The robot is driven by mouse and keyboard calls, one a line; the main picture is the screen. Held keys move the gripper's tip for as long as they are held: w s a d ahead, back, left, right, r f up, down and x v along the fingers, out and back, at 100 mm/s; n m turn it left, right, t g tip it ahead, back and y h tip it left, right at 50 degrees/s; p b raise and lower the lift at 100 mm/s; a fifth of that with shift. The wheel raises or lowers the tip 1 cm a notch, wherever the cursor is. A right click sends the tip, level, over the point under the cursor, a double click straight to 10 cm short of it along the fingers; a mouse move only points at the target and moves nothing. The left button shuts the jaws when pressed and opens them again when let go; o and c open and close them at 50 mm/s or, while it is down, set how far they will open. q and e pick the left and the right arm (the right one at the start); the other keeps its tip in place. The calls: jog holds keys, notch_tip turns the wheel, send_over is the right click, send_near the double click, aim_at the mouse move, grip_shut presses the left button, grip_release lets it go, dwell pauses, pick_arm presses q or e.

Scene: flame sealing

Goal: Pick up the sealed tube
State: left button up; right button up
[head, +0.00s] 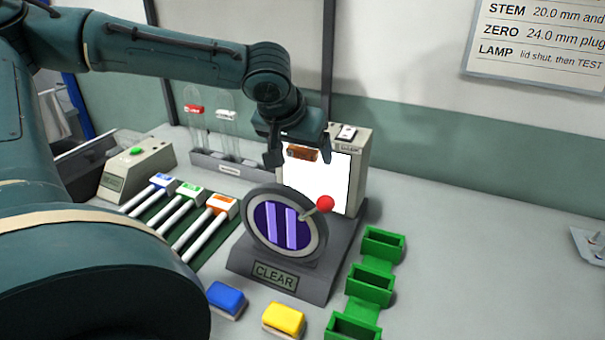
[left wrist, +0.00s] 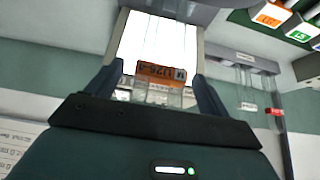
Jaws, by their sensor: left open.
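A clear tube with an orange label (head: 301,153) stands in front of the bright white lamp panel (head: 320,182). In the left wrist view the orange label (left wrist: 160,76) carries dark print, and clear tube wall shows by it. Against the bright panel the rest of the tube is hard to make out. My left gripper (head: 297,159) is open, with its fingers on either side of the labelled part. In the left wrist view the gripper (left wrist: 155,82) shows a gap beside the label. My right gripper is not in view.
A rack (head: 228,170) behind holds clear tubes with red (head: 194,109) and white (head: 226,114) labels. A round dial stand marked CLEAR (head: 277,277) with a red-knobbed lever (head: 325,203) is in front of the lamp. Green bins (head: 371,287) stand to its right. The counter farther right is mostly clear.

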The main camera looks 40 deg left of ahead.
pick_arm(q)
jog(key=shift+x, duration=0.8)
jog(key=c, duration=1.1)
